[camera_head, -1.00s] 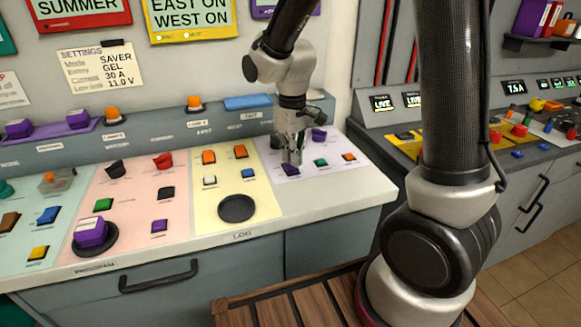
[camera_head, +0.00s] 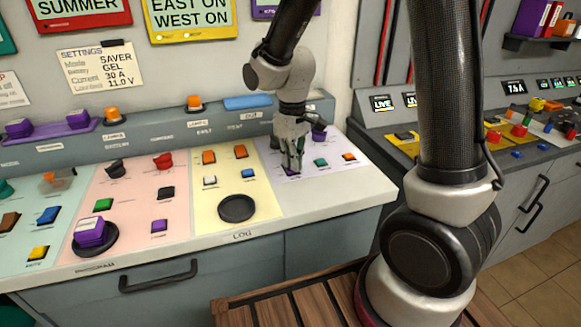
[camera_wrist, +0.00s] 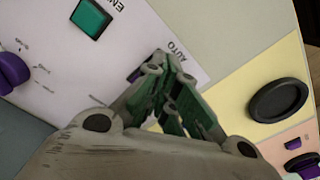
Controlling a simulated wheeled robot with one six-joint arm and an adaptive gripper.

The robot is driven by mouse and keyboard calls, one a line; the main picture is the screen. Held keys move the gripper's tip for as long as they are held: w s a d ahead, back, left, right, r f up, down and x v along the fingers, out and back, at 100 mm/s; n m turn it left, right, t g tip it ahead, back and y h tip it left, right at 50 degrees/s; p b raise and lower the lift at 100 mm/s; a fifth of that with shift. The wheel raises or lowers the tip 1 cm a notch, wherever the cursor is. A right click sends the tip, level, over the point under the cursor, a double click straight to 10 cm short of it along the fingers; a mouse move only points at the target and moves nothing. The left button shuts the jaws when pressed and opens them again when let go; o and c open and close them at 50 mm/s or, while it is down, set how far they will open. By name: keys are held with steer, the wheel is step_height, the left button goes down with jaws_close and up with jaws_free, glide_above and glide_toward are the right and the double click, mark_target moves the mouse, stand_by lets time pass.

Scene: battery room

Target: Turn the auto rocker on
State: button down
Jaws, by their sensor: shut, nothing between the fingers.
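The auto rocker is a small dark purple switch on the pale lilac panel (camera_head: 330,176), at that panel's front left. In the wrist view a sliver of the auto rocker (camera_wrist: 135,75) shows beside the printed word AUTO, and the rest is hidden behind my fingers. My gripper (camera_head: 292,170) is shut and empty, pointing down with its fingertips at the rocker. In the wrist view my gripper (camera_wrist: 163,62) covers most of the switch. I cannot tell whether the tips press on it or which way it is tipped.
A green switch (camera_head: 320,162) and an orange switch (camera_head: 348,157) sit to the right on the same panel. A purple knob (camera_head: 319,135) stands behind. A round black pad (camera_head: 236,208) lies on the yellow panel to the left.

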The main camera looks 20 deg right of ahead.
steer(key=shift+f, duration=0.25)
steer(key=shift+r, duration=3.55)
steer(key=shift+s+d+f, duration=0.15)
steer(key=shift+s, duration=0.2)
steer(key=s+d+r+m+t, duration=0.2)
steer(key=s+d+r, duration=0.4)
steer(key=s, duration=0.3)
steer(key=s+d+r+m+t, duration=0.2)
steer(key=s+d+r+m, duration=0.2)
steer(key=s+d, duration=0.4)
steer(key=shift+s+d+r, duration=0.25)
steer(key=shift+s+r, duration=0.4)
steer(key=shift+r, duration=0.2)
